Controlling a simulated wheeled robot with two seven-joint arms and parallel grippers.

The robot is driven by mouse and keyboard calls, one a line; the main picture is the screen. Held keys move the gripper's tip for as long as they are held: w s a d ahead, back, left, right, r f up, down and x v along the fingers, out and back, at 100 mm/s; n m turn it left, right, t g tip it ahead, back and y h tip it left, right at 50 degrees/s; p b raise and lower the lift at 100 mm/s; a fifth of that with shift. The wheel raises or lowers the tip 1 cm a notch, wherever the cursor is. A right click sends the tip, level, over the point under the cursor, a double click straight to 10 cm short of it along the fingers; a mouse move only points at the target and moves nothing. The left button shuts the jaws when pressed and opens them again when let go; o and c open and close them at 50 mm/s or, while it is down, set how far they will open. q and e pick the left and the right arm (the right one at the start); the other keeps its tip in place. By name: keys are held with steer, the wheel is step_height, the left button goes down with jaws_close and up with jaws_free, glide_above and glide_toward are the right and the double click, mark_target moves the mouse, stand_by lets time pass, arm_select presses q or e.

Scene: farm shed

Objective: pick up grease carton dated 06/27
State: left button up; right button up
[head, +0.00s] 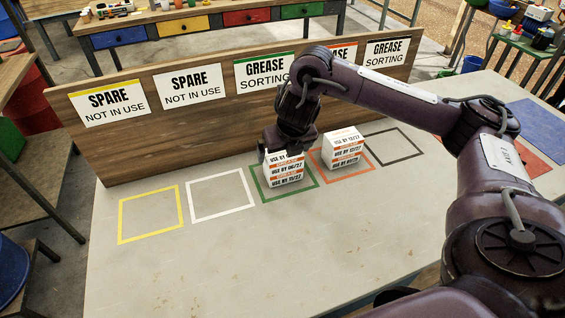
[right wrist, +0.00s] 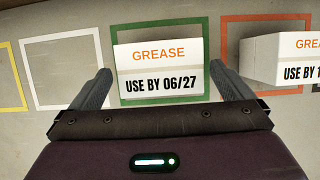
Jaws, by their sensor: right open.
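A stack of white grease cartons (head: 285,179) with black "USE BY" labels stands in the green square, under my right gripper (head: 287,146). In the right wrist view the top carton (right wrist: 160,70) reads "GREASE, USE BY 06/27". My right gripper (right wrist: 160,85) is open there, one finger to each side of that carton, with small gaps visible. In the head view the gripper partly hides the top label; a lower label seems to read 06/27 too. My left gripper is not in view.
A second carton stack (head: 343,150) stands close by on the right in the orange square; it also shows in the right wrist view (right wrist: 280,60). Behind is a wooden board (head: 215,125) with signs. Yellow (head: 150,214), white (head: 221,194) and black (head: 392,146) squares are empty.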

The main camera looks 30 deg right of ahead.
steer(key=x, duration=0.3)
steer(key=shift+r, duration=0.1)
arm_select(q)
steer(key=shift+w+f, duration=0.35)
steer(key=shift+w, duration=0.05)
arm_select(e)
steer(key=c, duration=0.9)
steer(key=shift+o, duration=0.2)
steer(key=shift+r, duration=0.1)
